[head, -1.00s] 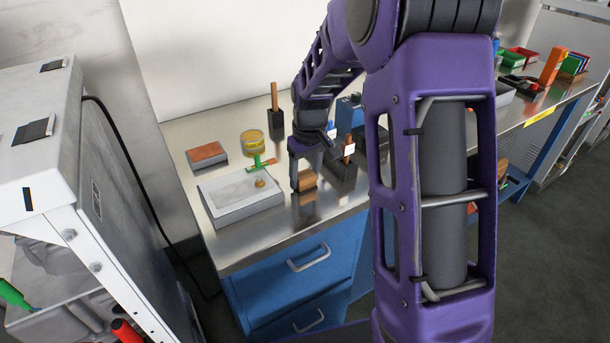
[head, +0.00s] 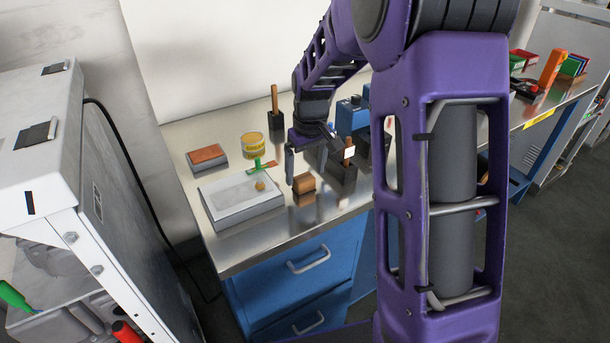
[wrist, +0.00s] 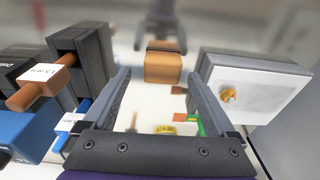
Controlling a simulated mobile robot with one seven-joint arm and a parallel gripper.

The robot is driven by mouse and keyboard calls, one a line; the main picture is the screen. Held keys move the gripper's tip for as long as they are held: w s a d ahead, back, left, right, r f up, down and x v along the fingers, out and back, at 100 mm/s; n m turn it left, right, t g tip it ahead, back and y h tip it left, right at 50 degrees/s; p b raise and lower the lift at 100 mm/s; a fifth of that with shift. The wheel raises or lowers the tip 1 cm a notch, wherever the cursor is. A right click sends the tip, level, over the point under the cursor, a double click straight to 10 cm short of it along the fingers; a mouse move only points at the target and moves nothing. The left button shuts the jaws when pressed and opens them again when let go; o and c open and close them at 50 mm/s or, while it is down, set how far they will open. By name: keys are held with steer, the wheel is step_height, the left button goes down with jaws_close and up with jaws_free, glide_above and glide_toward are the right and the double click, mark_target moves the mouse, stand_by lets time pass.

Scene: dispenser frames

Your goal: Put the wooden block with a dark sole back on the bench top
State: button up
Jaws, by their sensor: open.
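The wooden block (head: 304,185) sits on the steel bench top (head: 225,262) near its front edge, right of a pale slab. It is orange-brown; its dark sole is hard to make out in the head view. In the wrist view the block (wrist: 163,68) shows a dark strip along its far upper edge. My gripper (head: 306,170) is open and empty, its fingers spread above and behind the block. In the wrist view my gripper's fingers (wrist: 158,75) stand apart on either side of the block's line, with clear gaps to it.
The grey slab (head: 225,200) with a brass knob lies left of the block. A dark holder with a tagged wooden handle (head: 345,172) stands close on the right. A yellow tin (head: 253,146), a green-and-red item (head: 264,168) and an orange-topped block (head: 207,153) lie behind.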

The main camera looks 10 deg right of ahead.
mark_target(308, 180)
step_height(308, 180, up, 9)
steer(key=s+p, duration=0.1)
steer(key=shift+d+r, duration=0.15)
